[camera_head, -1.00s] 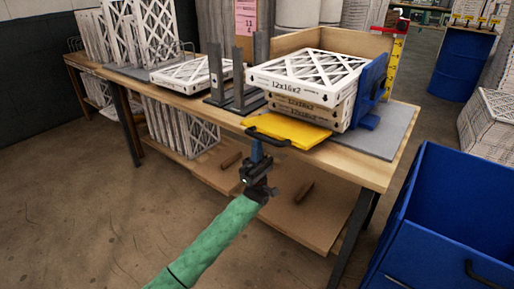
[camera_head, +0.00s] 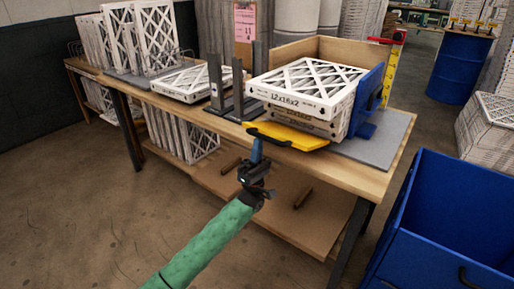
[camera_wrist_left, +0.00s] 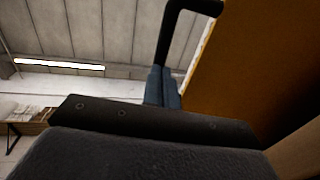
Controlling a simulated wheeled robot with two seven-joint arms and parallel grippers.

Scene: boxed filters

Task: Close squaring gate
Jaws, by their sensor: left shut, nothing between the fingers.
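The squaring gate appears to be the yellow plate (camera_head: 298,137) with a black handle (camera_head: 268,137), lying folded out roughly flat at the bench's front edge, in front of the filter stack (camera_head: 305,92). My left gripper (camera_head: 257,148) is shut and empty, its blue fingertips pointing up just below the left part of the handle. In the left wrist view the fingers (camera_wrist_left: 163,88) are together under the black handle (camera_wrist_left: 172,38), with the yellow plate (camera_wrist_left: 255,60) to the right. I cannot tell whether the fingertips touch the handle. My right gripper is not in view.
A blue upright plate (camera_head: 367,98) stands against the stack's right side. Dark uprights (camera_head: 238,85) stand left of the stack on the bench (camera_head: 375,178). A blue bin (camera_head: 440,215) stands at front right. The floor at left is open.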

